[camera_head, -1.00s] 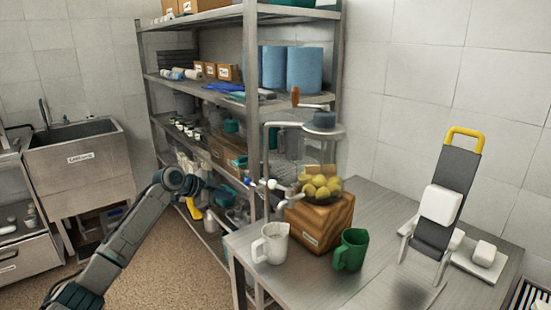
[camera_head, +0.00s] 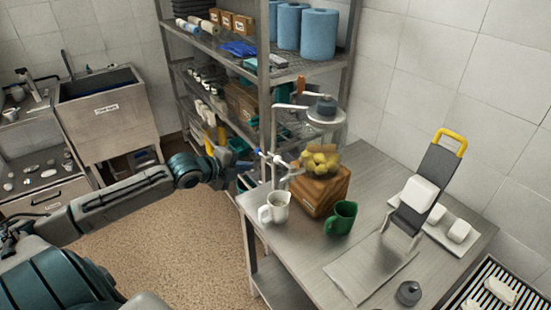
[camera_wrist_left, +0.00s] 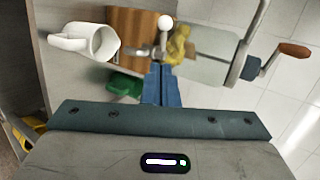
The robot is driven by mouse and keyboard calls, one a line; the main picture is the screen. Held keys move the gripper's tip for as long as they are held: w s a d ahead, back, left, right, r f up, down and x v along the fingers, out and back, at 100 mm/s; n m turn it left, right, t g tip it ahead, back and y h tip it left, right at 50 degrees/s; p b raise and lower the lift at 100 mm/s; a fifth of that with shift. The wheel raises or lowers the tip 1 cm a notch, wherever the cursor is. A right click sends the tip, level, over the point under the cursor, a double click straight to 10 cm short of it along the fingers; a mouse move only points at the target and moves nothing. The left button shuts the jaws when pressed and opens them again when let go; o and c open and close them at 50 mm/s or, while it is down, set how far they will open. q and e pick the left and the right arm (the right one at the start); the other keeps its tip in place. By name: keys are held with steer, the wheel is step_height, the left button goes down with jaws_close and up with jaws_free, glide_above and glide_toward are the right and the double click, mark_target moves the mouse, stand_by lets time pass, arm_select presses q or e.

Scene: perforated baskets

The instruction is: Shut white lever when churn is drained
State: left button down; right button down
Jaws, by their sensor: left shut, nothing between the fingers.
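The churn, a clear jar with yellow lumps (camera_head: 320,160) in it and a crank on top, sits on a wooden block (camera_head: 322,192) on the steel table. A white ball-ended lever (camera_head: 278,160) is at its left side; the knob also shows in the left wrist view (camera_wrist_left: 165,22). A white jug (camera_head: 274,207) stands in front of the block; its contents are unclear. My left gripper (camera_head: 246,164) is left of the lever, apart from it as far as I can tell. Its blue fingers (camera_wrist_left: 160,85) are together and empty, pointing toward the knob.
A green jug (camera_head: 341,217) stands right of the white jug. A grey stand with a yellow handle (camera_head: 449,141) and white blocks (camera_head: 459,230) are on the table's right. A metal shelf rack (camera_head: 264,60) rises behind the churn. A sink (camera_head: 107,120) is at the back left.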

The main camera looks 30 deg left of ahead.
mark_target(276, 159)
arm_select(q)
steer(key=shift+r+b+x, duration=0.2)
steer(key=shift+b+x, duration=1.75)
steer(key=shift+x, duration=1.45)
steer(key=shift+r+b+x, duration=0.15)
steer(key=shift+b+x, duration=1.8)
steer(key=shift+x, duration=1.45)
steer(key=shift+w, duration=0.2)
steer(key=shift+w+f+b, duration=0.2)
steer(key=shift+w+b, duration=0.55)
steer(key=shift+b, duration=0.4)
steer(key=shift+r, duration=0.35)
